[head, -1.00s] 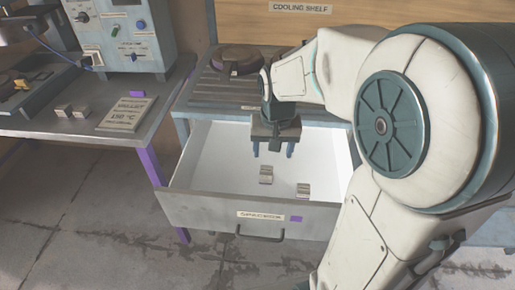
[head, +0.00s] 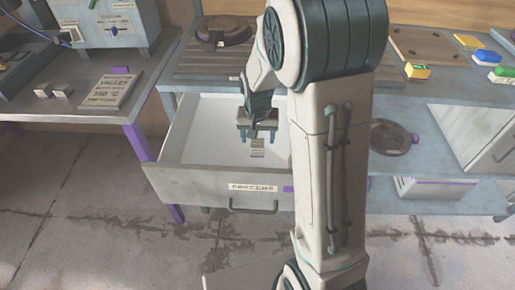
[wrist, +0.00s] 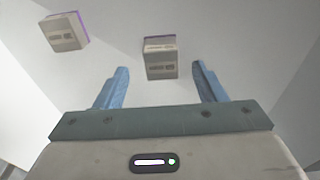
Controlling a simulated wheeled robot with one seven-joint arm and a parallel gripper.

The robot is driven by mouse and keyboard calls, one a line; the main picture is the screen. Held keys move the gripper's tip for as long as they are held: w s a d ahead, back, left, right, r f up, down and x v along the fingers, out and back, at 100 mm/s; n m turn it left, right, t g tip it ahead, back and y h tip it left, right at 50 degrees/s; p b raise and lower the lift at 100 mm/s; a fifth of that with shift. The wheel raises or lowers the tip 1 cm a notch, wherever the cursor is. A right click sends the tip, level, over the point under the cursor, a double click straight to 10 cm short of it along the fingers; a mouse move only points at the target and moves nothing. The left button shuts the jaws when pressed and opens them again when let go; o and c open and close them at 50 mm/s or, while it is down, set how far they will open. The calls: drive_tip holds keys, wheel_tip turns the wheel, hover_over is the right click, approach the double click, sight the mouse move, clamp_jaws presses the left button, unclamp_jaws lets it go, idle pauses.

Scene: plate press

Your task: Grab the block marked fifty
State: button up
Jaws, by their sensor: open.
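My gripper (head: 258,134) is open above the inside of a pulled-out white drawer (head: 190,149). In the wrist view its blue fingers (wrist: 160,88) point toward a grey block (wrist: 161,65), which lies between and just beyond the fingertips. This block also shows in the head view (head: 257,150), below the fingers. A second grey block (wrist: 64,32) with a purple edge lies at the upper left of the wrist view; in the head view it is hidden behind my arm. Both blocks carry labels too small to read, so I cannot tell which is marked fifty.
A dark round plate (head: 224,29) lies on the ribbed top behind. Coloured boxes (head: 487,57) stand on the right counter.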

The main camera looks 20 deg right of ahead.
sight(257, 143)
drive_tip(key=f, duration=0.2)
drive_tip(key=w+f, duration=0.1)
drive_tip(key=f, duration=0.1)
drive_tip(key=shift+f+b, duration=0.4)
drive_tip(key=c, duration=1.2)
drive_tip(key=shift+r, duration=0.1)
